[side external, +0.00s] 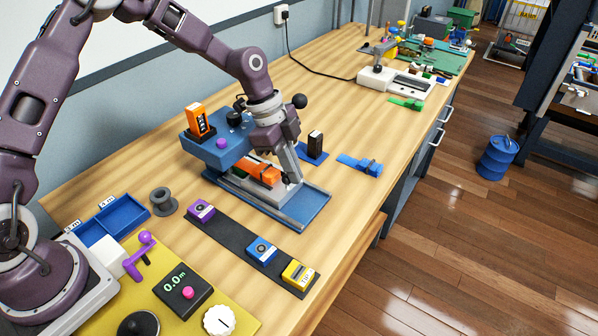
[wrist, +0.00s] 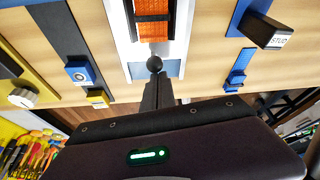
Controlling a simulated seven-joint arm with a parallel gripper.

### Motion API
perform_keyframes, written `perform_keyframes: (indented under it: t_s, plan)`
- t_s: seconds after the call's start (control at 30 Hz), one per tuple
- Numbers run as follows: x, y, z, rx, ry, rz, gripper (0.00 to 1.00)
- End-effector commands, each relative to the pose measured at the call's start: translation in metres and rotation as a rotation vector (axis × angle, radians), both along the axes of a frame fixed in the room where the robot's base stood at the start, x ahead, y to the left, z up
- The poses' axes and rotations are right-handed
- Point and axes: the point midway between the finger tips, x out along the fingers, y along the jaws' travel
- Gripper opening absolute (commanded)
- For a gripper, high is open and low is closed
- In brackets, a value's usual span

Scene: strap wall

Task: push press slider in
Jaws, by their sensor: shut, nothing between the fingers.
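The blue press (side external: 222,148) stands on a blue base plate (side external: 312,207) with light rails. Its slider carries an orange block (side external: 258,172) with a dark strap, partly under the press head. The orange block also shows at the top of the wrist view (wrist: 152,18). A round black knob (wrist: 154,64) sits at the slider's near end. My gripper (side external: 289,180) is shut and empty, pointing down at the knob end. In the wrist view my shut fingers (wrist: 155,82) line up with the knob; whether they touch it I cannot tell.
A dark strip (side external: 232,232) with purple, blue and yellow blocks lies in front of the press. A black block on a blue holder (side external: 315,147) and a blue clip part (side external: 362,164) lie beyond it. A grey spool (side external: 162,201) stands left. Wood between them is bare.

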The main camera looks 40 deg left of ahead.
Motion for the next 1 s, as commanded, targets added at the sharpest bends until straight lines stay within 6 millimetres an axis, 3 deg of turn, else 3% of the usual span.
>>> perform_keyframes:
  t_s: [0.17,0.27,0.37,0.6,0.87,0.97,1.0]
  plan:
    - [0.000,0.007,-0.003,0.013,0.004,0.005,0.00]
    - [0.003,-0.006,0.000,0.012,0.003,0.002,0.00]
    - [0.007,-0.034,0.006,0.007,-0.001,-0.003,0.00]
    - [0.005,-0.015,0.070,0.004,-0.003,0.005,0.00]
    - [-0.002,-0.004,0.104,0.015,-0.002,0.011,0.00]
    - [-0.025,0.003,0.126,0.086,-0.005,0.090,0.00]
    - [-0.041,0.008,0.139,0.129,-0.009,0.155,0.00]
